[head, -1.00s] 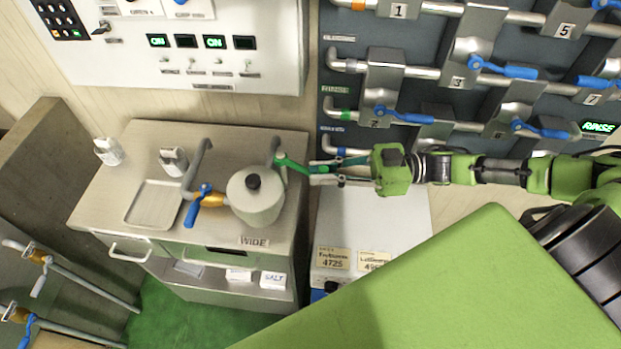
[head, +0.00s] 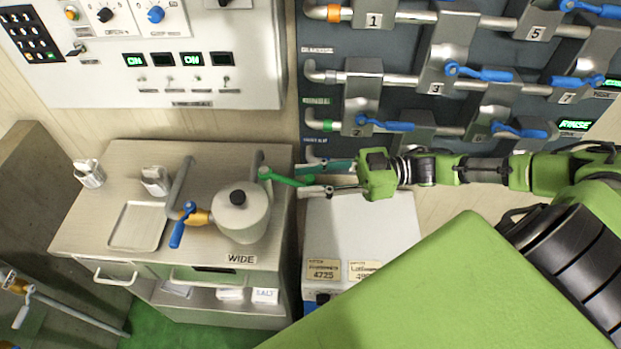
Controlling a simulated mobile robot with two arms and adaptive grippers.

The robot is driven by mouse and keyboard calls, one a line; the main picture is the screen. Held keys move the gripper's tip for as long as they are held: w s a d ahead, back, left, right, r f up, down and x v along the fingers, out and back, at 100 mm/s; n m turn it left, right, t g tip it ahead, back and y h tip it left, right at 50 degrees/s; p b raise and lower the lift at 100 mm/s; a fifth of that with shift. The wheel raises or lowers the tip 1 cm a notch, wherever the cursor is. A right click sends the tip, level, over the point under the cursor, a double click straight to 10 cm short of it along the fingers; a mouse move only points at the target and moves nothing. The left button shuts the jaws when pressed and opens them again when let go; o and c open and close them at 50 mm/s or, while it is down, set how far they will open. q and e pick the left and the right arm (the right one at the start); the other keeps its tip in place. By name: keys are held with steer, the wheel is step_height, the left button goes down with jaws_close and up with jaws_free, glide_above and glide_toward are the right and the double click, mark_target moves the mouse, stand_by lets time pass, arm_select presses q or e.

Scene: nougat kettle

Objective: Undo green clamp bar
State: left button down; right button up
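The green clamp bar (head: 285,178) sticks out to the right from a green pivot at the upper right of the grey lidded kettle (head: 241,219). The kettle stands on the steel cart top. My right gripper (head: 299,181) comes in from the right at the bar's free end. Its two fingers are spread apart, one above and one below the bar's end, with gaps seeming to show. Contact with the bar cannot be told. My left gripper is not in view.
A blue handle with an orange collar (head: 197,217) sits left of the kettle. A shallow tray (head: 137,226) lies on the cart (head: 110,180). Pipes with blue valve levers (head: 385,126) run above my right arm. A pale box (head: 362,225) stands below the gripper.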

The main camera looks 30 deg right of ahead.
steer(key=shift+s, duration=0.1)
steer(key=shift+s+d, duration=0.15)
steer(key=shift+d, duration=0.2)
steer(key=v, duration=1.1)
steer(key=shift+d, duration=0.15)
